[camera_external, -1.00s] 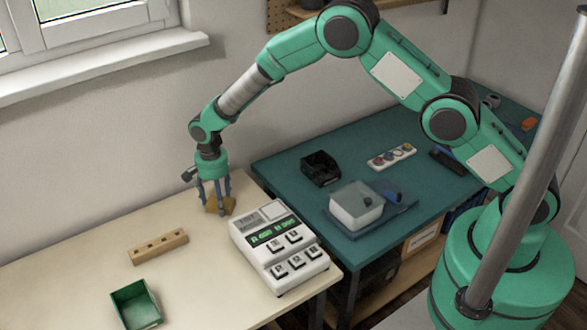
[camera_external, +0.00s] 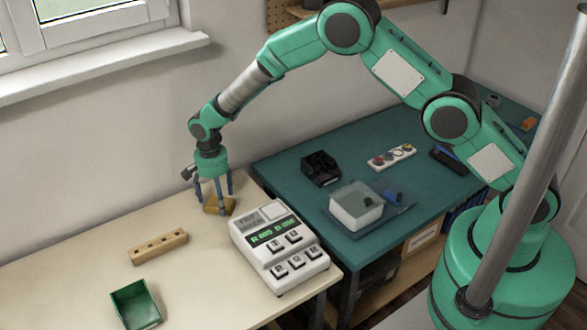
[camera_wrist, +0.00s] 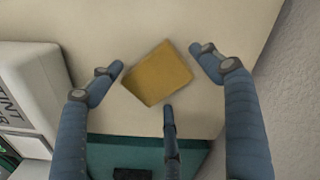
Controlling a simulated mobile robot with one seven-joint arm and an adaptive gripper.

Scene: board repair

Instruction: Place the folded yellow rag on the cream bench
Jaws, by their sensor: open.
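The folded yellow rag (camera_external: 221,206) lies on the cream bench (camera_external: 80,245), near its far right end and behind the white button device. It also shows as a flat mustard-yellow square in the wrist view (camera_wrist: 158,73). My gripper (camera_external: 217,203) is right over the rag, with its blue-grey fingers pointing down around it. In the wrist view my gripper (camera_wrist: 155,80) has its fingers spread wide, with visible gaps between the fingertips and the rag.
The white button device (camera_external: 278,245) stands close to the right of my gripper. A wooden block with holes (camera_external: 158,247) and a green bin (camera_external: 136,304) are on the cream bench. A teal bench (camera_external: 290,180) with a white tub (camera_external: 356,207) adjoins on the right.

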